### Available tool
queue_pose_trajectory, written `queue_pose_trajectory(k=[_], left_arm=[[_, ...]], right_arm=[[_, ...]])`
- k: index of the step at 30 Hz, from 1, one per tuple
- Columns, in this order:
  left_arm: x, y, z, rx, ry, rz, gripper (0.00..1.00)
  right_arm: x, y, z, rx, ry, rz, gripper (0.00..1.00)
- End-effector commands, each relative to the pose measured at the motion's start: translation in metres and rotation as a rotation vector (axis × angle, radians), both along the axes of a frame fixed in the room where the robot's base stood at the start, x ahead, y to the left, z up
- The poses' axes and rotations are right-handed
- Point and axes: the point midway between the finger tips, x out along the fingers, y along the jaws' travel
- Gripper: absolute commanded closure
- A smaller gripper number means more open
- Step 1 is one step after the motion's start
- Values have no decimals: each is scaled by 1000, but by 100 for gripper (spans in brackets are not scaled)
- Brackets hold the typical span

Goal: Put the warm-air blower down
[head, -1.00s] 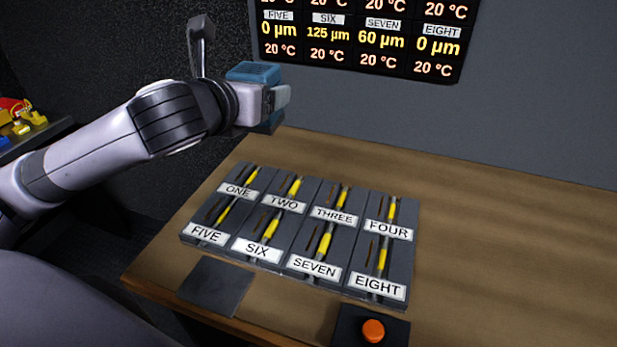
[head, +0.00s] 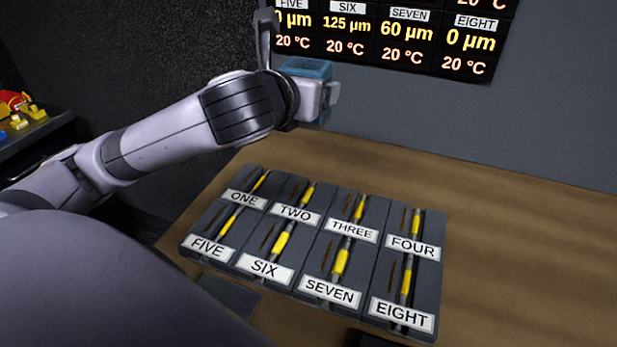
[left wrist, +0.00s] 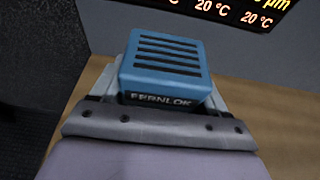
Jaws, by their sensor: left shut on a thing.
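The warm-air blower (head: 306,68) is a blue box with a slotted top. It also shows in the left wrist view (left wrist: 166,65), with dark slots and a FERNLOK label. My left gripper (head: 326,100) is shut on it, one finger on each side. In the head view it holds the blower near the table's back left corner, in front of the wall. The blower's underside is hidden, and I cannot tell its height above the table. My right gripper is not in view.
The wooden table (head: 520,235) bears a grey block of numbered slots (head: 433,275) with yellow pieces, labelled ONE to EIGHT. The table is bare to its right and behind it. A display (head: 410,50) hangs on the wall. Colourful items (head: 20,108) lie at far left.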

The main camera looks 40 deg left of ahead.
Motion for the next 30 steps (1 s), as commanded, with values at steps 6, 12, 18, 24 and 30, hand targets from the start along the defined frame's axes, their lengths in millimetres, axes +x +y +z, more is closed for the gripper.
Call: queue_pose_trajectory(k=[6, 12, 18, 24, 30], left_arm=[[-1, 1, -64, 2, 4, 0, 72], [0, 1, -105, 1, -1, 1, 72], [0, 0, -121, 0, -3, 0, 72], [0, 0, -151, 0, -1, 0, 72], [0, 0, -161, 1, -5, 0, 72]], right_arm=[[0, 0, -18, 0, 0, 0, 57], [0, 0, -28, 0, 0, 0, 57], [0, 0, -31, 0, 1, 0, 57], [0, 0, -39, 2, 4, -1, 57], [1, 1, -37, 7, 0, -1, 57]])
